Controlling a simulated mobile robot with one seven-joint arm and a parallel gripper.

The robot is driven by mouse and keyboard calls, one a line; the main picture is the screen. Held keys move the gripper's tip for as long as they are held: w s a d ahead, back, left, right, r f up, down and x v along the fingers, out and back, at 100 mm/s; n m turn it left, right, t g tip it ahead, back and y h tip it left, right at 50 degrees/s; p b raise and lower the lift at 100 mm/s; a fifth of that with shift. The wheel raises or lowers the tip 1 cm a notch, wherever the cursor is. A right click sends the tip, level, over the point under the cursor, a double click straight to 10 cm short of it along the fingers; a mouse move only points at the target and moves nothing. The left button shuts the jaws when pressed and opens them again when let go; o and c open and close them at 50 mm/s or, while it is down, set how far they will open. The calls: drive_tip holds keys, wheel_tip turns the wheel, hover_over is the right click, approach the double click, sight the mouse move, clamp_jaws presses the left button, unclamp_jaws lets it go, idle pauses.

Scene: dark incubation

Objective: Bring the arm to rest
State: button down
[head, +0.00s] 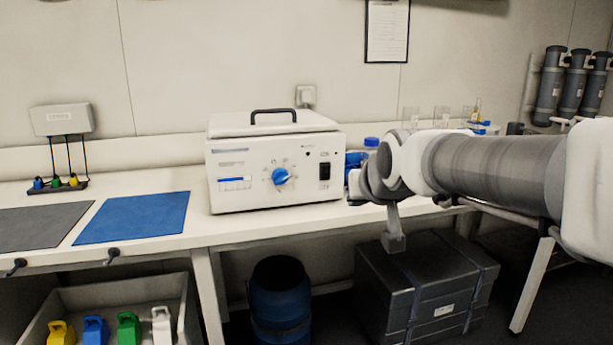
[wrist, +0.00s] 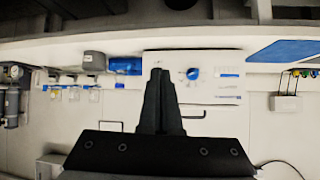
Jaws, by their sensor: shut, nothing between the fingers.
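My gripper (wrist: 158,75) shows in the wrist view as two dark fingers closed together, with nothing between them. Behind the fingers is the front of the white incubator box (wrist: 215,95), seen upside down. In the head view my arm reaches in from the right, held roughly level at bench height. I cannot make out the fingertips clearly in the head view.
The white bench (head: 160,228) carries a blue mat (head: 135,217), a grey mat (head: 40,227) and a rack with coloured pieces (head: 58,186). Below are a bin (head: 182,300) of coloured items, a blue drum (head: 280,305) and a dark case (head: 425,290). Glassware (head: 441,117) stands behind my arm.

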drive_tip(key=s+d+f+g, duration=0.2)
drive_tip(key=s+f, duration=0.2)
drive_tip(key=s, duration=0.4)
drive_tip(key=s+d+f+g+h+p, duration=0.1)
drive_tip(key=s+f, duration=0.2)
drive_tip(key=s, duration=0.6)
drive_tip(key=s+d+f+g, duration=0.2)
drive_tip(key=s+f, duration=0.2)
drive_tip(key=s, duration=0.4)
wheel_tip(320, 180, up, 20)
drive_tip(key=p, duration=1.9)
drive_tip(key=shift+m+p, duration=0.3)
drive_tip(key=shift+p, duration=0.05)
drive_tip(key=shift+w+r, duration=0.1)
